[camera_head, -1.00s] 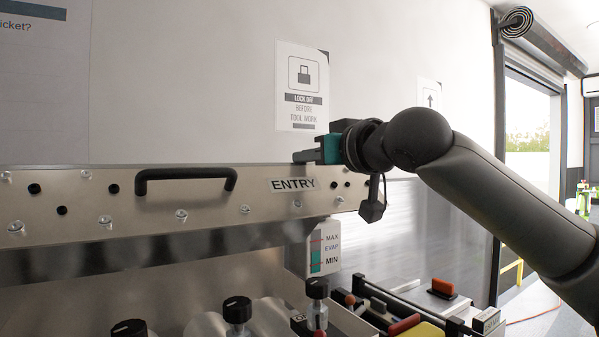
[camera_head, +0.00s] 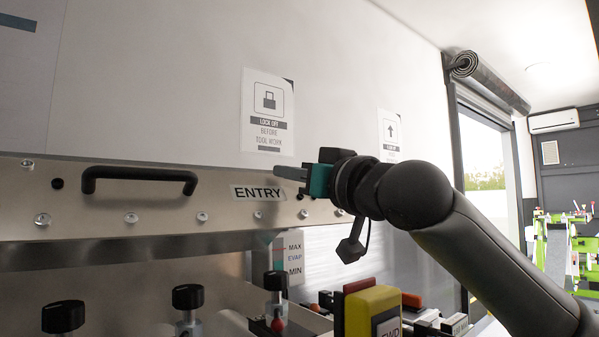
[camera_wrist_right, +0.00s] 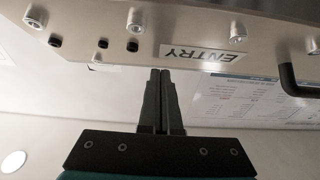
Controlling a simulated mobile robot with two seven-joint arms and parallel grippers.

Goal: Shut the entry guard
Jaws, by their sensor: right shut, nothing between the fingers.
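The entry guard (camera_head: 130,218) is a long metal panel with a black bar handle (camera_head: 140,177) and a white ENTRY label (camera_head: 258,193). Its lower edge stands above the knobs, with an open gap below it. My right gripper (camera_head: 280,170) is shut and empty, just above and right of the label, near the panel's top edge. In the right wrist view the closed fingers (camera_wrist_right: 160,74) point at the panel beside the ENTRY label (camera_wrist_right: 203,53), with the handle (camera_wrist_right: 298,80) at the right edge. I cannot tell whether the fingertips touch the panel. My left gripper is out of view.
Black knobs (camera_head: 188,297) stand below the guard. A yellow control block (camera_head: 373,312) and a MAX/MIN gauge (camera_head: 291,258) are at lower middle. The wall behind bears a lock-off notice (camera_head: 267,112). A doorway (camera_head: 486,150) opens at the right.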

